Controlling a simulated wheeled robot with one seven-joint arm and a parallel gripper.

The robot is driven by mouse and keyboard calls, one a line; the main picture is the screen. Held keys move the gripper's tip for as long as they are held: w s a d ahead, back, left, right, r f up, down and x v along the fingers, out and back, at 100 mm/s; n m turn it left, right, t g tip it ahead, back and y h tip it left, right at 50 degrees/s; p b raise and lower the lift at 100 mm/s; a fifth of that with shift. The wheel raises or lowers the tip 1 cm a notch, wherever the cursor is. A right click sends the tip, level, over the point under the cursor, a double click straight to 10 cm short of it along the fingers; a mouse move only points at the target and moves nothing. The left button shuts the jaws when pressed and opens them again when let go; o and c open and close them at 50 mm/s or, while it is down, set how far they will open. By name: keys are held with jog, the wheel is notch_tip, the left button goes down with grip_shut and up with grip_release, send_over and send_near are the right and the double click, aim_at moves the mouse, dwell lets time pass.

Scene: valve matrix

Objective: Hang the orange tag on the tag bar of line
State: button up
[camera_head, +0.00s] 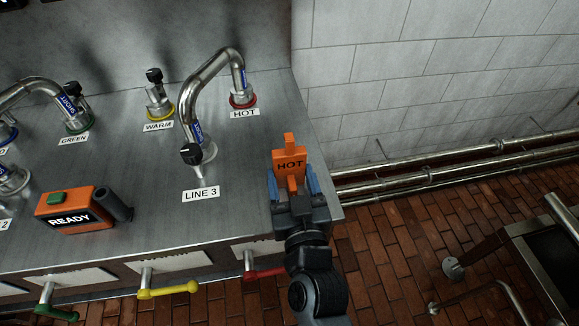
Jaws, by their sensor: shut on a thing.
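The orange tag (291,163) reads HOT and stands roughly upright above the right part of the steel counter. My gripper (292,185) is shut on it, with a blue finger on each side of its lower part. A LINE 3 label (201,194) lies on the counter to the left of my gripper, below a black-knobbed fitting (190,153). A bent steel pipe runs from near that fitting to the red-ringed HOT port (242,98). I cannot clearly make out a tag bar; my gripper and arm hide part of the counter's front right edge.
A WARM port (160,107) and a GREEN port (79,122) stand further left. An orange READY box (70,210) sits at the front left. Green, yellow (168,289) and red (262,272) handles stick out from the counter's front. Wall pipes (450,158) run at right.

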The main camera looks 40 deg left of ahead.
jog(key=c, duration=0.4)
jog(key=shift+r, duration=0.1)
